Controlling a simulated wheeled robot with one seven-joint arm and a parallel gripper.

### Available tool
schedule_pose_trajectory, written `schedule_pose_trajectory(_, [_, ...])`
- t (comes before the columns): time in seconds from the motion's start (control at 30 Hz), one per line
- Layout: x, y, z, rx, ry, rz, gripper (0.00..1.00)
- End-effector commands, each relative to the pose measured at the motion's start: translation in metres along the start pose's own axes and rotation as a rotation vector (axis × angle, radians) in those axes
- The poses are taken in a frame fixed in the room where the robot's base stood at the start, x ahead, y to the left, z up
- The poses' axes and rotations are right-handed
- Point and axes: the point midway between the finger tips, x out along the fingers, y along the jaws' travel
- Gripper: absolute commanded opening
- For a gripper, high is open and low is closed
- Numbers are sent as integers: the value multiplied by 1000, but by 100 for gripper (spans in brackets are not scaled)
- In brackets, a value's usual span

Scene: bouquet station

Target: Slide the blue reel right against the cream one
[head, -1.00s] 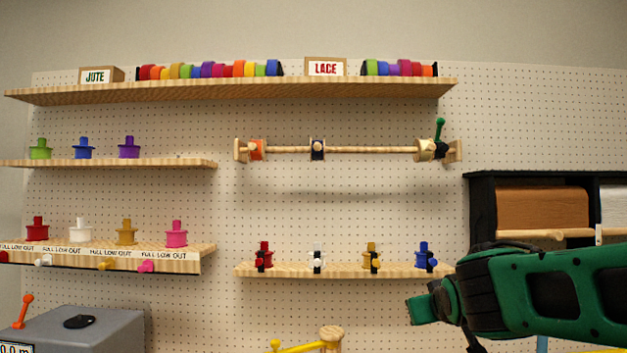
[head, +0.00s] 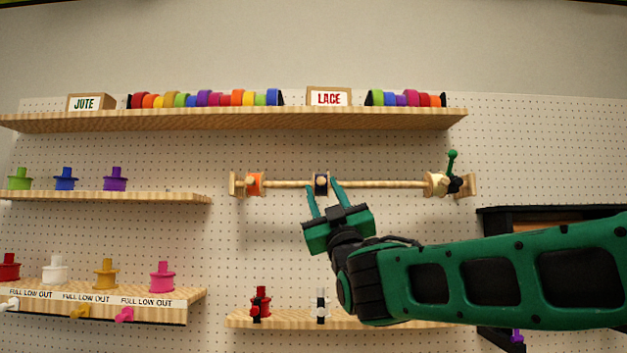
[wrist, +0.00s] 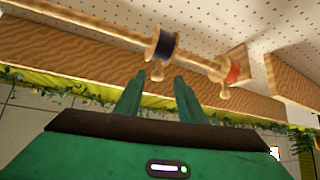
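The dark blue reel (head: 321,179) sits on a wooden rod (head: 380,184) near its middle; it also shows in the wrist view (wrist: 164,45), with a small wooden knob (wrist: 157,71) on its near side. The cream reel (head: 435,186) is at the rod's right end, well apart from the blue one. My gripper (head: 322,186) is open, its two green fingers pointing up at the blue reel, one to each side of it in the head view. In the wrist view my fingertips (wrist: 158,79) are just short of the reel, around the knob's level, with nothing held.
An orange reel (head: 255,184) sits at the rod's left end. A green-handled lever (head: 452,163) stands beside the cream reel. A shelf (head: 240,118) of colored rolls hangs above, and another with small spools (head: 260,301) below. The rod between blue and cream is clear.

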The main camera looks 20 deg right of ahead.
Motion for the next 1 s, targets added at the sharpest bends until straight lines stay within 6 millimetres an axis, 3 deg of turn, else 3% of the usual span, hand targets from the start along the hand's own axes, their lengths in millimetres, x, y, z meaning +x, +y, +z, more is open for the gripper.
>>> schedule_pose_trajectory(0.2, [40, 5, 3, -4, -3, 6, 36])
schedule_pose_trajectory(0.4, [68, 6, 4, -6, -5, 6, 36])
schedule_pose_trajectory(0.6, [80, 6, 3, -5, -4, 5, 36])
schedule_pose_trajectory(0.87, [81, 6, 3, -5, -5, 5, 36])
schedule_pose_trajectory(0.9, [81, 6, 3, -5, -5, 5, 33])
schedule_pose_trajectory(1.0, [81, 6, 3, -5, -5, 5, 10])
